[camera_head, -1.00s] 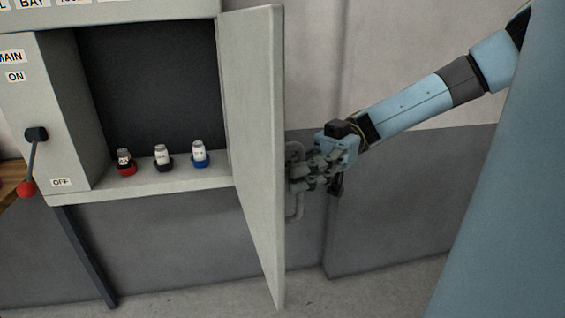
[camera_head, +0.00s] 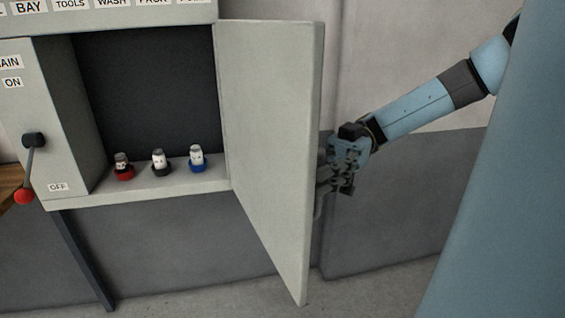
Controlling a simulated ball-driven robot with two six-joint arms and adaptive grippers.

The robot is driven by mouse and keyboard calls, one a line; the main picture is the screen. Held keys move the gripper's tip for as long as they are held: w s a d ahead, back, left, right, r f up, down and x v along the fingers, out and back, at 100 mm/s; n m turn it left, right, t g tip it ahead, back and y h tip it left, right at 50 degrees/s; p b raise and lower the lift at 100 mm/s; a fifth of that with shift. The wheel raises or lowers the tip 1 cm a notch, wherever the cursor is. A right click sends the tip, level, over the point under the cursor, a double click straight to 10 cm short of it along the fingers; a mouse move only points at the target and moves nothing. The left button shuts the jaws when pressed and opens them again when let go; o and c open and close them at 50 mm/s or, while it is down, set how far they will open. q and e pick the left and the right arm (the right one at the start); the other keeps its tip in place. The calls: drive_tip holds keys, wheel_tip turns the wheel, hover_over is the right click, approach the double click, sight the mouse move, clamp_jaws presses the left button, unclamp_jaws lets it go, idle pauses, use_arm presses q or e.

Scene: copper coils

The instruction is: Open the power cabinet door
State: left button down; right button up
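The power cabinet (camera_head: 75,206) is grey, and its dark inside is open to view. Its door (camera_head: 268,140) stands open, swung out on the right side of the opening, with its inner face towards me. My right gripper (camera_head: 328,178) is behind the door's free edge, at the handle side. The handle (camera_head: 318,207) is mostly hidden by the door, and so are the fingertips, so I cannot tell whether they are closed on it. My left gripper is not in view.
Three small fuses with red (camera_head: 123,173), black (camera_head: 161,170) and blue (camera_head: 198,166) bases stand on the cabinet's floor. A lever with a red knob (camera_head: 24,196) hangs on the cabinet's left side. A dark leg (camera_head: 84,262) slants below. Floor to the right of the door looks clear.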

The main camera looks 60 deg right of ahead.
drive_tip(key=shift+o, duration=1)
drive_tip(key=shift+s, duration=0.1)
drive_tip(key=s+d, duration=0.2)
drive_tip(key=d, duration=0.9)
drive_tip(key=shift+d, duration=0.4)
